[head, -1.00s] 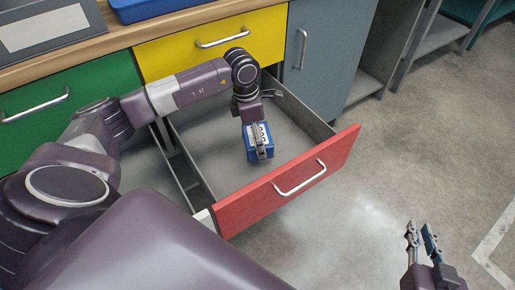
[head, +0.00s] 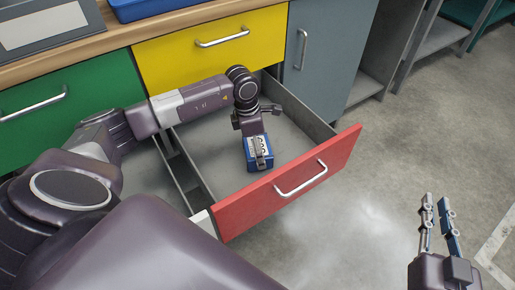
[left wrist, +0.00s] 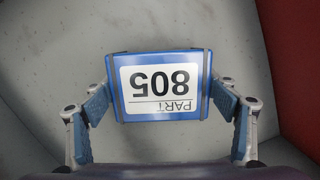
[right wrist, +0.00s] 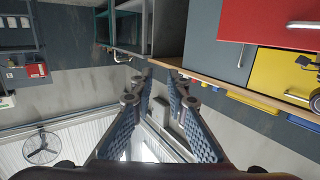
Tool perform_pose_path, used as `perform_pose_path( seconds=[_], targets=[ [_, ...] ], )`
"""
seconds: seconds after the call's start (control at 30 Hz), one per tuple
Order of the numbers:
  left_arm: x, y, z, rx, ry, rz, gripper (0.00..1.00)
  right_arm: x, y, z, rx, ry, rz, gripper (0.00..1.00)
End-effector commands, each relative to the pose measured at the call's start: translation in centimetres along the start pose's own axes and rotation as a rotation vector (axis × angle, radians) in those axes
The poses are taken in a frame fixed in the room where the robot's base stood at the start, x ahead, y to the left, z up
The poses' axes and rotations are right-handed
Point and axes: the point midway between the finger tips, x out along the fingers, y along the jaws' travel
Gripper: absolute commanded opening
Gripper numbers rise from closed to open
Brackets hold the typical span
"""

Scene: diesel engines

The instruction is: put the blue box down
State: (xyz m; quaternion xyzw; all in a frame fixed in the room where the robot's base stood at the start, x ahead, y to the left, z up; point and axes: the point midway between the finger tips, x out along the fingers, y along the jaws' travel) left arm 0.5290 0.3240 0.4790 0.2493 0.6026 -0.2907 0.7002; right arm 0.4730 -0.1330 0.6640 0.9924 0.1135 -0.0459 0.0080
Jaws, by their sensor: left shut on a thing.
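The blue box (head: 251,162) is inside the open red-fronted drawer (head: 290,187), near its front panel. My left gripper (head: 258,150) reaches down into the drawer and is shut on the box. In the left wrist view the box (left wrist: 160,111) sits between the two fingers, its white label reading "PART 805" upside down. I cannot tell whether its underside touches the drawer floor. My right gripper (head: 438,222) is outside the drawer at the lower right, fingers apart and empty; it also shows in the right wrist view (right wrist: 160,84).
The grey drawer floor around the box is mostly clear. A yellow drawer (head: 215,43) and a green drawer (head: 38,98) are closed behind and to the left. A grey cabinet door (head: 325,65) stands behind at the right. The floor right of the drawer is open.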

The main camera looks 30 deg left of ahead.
Motion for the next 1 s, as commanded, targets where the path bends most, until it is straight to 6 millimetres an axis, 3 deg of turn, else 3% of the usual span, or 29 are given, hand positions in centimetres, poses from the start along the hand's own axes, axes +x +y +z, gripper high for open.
perform_pose_path(
  seconds=[0.03,0.07,0.2,0.63,1.0],
  targets=[
    [0.0,0.1,0.1,0.0,-0.002,0.002,0.32,0.0,0.0,-0.1,0.0,0.006,0.0,0.15],
    [0.1,0.0,0.0,0.0,0.0,0.0,0.8,0.0,0.0,-0.2,0.0,0.011,-0.001,0.15],
    [0.0,0.0,0.0,0.0,0.0,0.0,0.96,0.0,0.0,-0.3,0.0,0.012,-0.001,0.15],
    [-0.4,0.0,0.0,0.0,0.0,0.001,0.97,0.0,0.0,0.2,0.0,-0.017,0.0,0.15],
    [-5.8,0.1,0.1,0.001,-0.002,0.002,0.97,-2.7,1.0,7.8,-0.002,-0.372,0.021,0.15]
  ],
)
